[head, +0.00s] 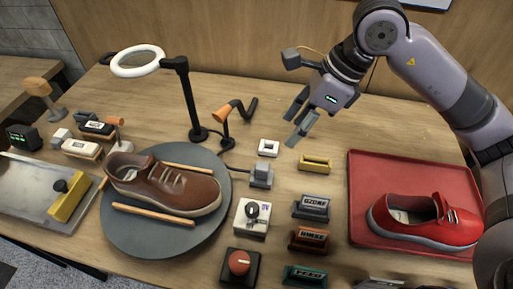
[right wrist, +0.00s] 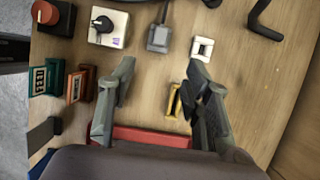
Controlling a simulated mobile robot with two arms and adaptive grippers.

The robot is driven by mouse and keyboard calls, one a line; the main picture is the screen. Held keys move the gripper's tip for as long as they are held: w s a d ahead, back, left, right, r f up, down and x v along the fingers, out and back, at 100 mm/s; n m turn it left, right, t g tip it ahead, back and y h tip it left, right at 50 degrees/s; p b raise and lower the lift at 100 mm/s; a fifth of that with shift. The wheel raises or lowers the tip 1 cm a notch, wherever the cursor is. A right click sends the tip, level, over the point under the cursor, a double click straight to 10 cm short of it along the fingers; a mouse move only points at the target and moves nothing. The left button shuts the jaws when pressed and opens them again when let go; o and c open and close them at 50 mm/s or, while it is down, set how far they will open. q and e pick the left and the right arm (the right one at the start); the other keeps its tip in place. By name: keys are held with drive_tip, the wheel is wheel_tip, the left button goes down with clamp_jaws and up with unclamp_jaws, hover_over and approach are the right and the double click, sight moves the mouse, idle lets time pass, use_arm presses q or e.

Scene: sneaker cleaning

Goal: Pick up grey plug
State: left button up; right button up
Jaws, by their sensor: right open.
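The grey plug (head: 261,175) lies on the wooden table right of the round grey turntable (head: 123,240), with a dark cable running to its left. It also shows at the top middle of the right wrist view (right wrist: 158,38). My right gripper (head: 295,125) is open and empty above the table, up and to the right of the plug in the head view. In the right wrist view, its two fingers (right wrist: 160,72) are spread apart, and the plug appears beyond the tips, between their lines. My left gripper is not in view.
A white square socket (head: 268,148) and a yellow holder (head: 315,163) are near the plug. A white knob box (head: 252,218) and labelled blocks (head: 312,207) stand in front. A red tray (head: 365,172) holds a red shoe (head: 430,222). A brown shoe (head: 165,185) rests on the turntable.

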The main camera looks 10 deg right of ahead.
drive_tip(key=p, duration=0.1)
approach(264, 165)
drive_tip(key=p+x, duration=0.1)
drive_tip(key=x, duration=0.4)
drive_tip(key=shift+a+f, duration=0.15)
drive_tip(key=shift+f, duration=0.1)
drive_tip(key=p+x, duration=0.1)
drive_tip(key=x, duration=0.3)
drive_tip(key=shift+a+f+p, duration=0.2)
drive_tip(key=shift+f+p, duration=0.15)
drive_tip(key=shift+a+f, duration=0.1)
drive_tip(key=shift+f, duration=0.15)
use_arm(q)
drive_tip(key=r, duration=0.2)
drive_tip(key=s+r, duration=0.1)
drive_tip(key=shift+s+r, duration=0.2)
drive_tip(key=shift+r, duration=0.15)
use_arm(e)
drive_tip(key=shift+c, duration=0.4)
drive_tip(key=shift+w, duration=0.1)
clamp_jaws()
